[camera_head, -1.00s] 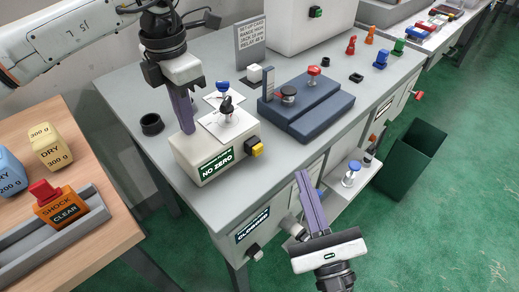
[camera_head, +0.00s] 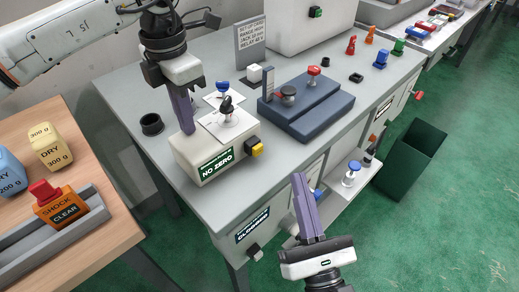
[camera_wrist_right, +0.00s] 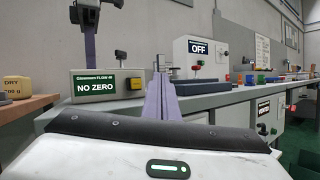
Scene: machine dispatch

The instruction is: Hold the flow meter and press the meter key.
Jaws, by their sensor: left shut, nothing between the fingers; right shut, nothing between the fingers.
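The flow meter (camera_head: 205,165) is a pale box with a green display reading "NO ZERO", standing at the table's near left edge. It also shows in the right wrist view (camera_wrist_right: 108,86). A yellow key (camera_head: 257,150) sticks out of its right end; it shows in the wrist view too (camera_wrist_right: 135,83). My left gripper (camera_head: 187,130) is shut and points down at the meter's top left end; I cannot tell whether it touches. My right gripper (camera_head: 298,176) is shut and empty, in front of the table and to the right of the key, apart from it.
On the meter lies a white plate with a black-knobbed part (camera_head: 226,103). A dark blue block (camera_head: 320,115) with red and black knobs stands to the right. A cabinet front with a knob (camera_head: 254,250) and a shelf (camera_head: 345,185) lie near my right gripper. A green bin (camera_head: 415,160) stands right.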

